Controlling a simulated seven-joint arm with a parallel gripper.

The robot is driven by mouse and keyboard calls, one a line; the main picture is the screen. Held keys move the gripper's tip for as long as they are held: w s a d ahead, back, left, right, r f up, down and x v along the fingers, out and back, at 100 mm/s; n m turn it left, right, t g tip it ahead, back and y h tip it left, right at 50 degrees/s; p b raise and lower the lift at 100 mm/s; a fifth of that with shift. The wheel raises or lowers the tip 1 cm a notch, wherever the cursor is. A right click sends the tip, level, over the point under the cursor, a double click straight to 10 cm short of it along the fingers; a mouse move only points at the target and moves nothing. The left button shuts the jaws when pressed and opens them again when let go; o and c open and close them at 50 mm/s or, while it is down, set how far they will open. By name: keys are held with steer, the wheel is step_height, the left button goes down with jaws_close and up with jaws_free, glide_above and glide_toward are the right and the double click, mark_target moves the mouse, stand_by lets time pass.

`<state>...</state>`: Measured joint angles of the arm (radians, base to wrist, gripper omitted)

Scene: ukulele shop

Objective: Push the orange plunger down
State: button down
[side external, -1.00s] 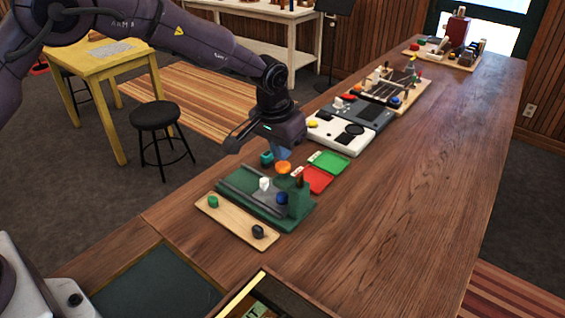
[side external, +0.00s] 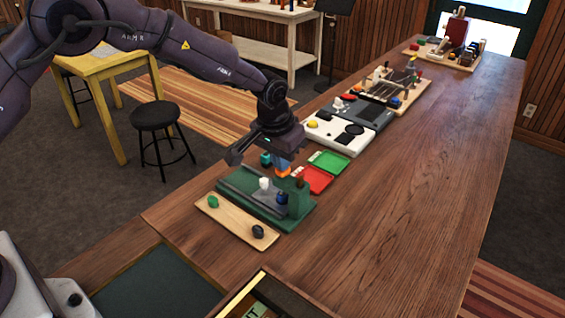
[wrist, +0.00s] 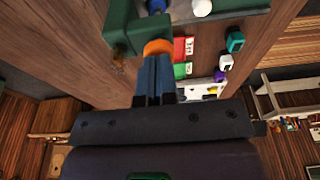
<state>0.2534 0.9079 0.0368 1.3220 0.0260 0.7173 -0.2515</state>
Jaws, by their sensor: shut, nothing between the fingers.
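The orange plunger (side external: 282,174) stands at the back edge of the dark green fixture (side external: 232,198). In the wrist view, the orange plunger (wrist: 158,46) shows just past my fingertips, with the green fixture (wrist: 122,30) around its left side. My gripper (side external: 283,163) points down with its blue fingers shut and empty, directly over the plunger. In the wrist view, my gripper's fingertips (wrist: 156,58) overlap the plunger's near side. They look at or very close to its top; I cannot tell whether they press on it. The fingers hide part of the plunger.
The fixture also carries a white knob (side external: 264,183) and a blue knob (side external: 281,198). A wooden tray (side external: 236,222) lies in front. The bench's right side is clear.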

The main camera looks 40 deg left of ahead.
steer(key=shift+r, duration=3.75)
steer(key=s+a+r+t, duration=0.1)
steer(key=s+a+r, duration=0.3)
steer(key=s, duration=0.7)
steer(key=s+a+r+t, duration=0.1)
steer(key=s+a+r, duration=0.2)
steer(key=s+r, duration=0.3)
steer(key=s+a+r+t, duration=0.1)
steer(key=s+a+r, duration=0.3)
steer(key=s, duration=1.2)
steer(key=shift+a+r, duration=0.3)
steer(key=shift+r, duration=0.3)
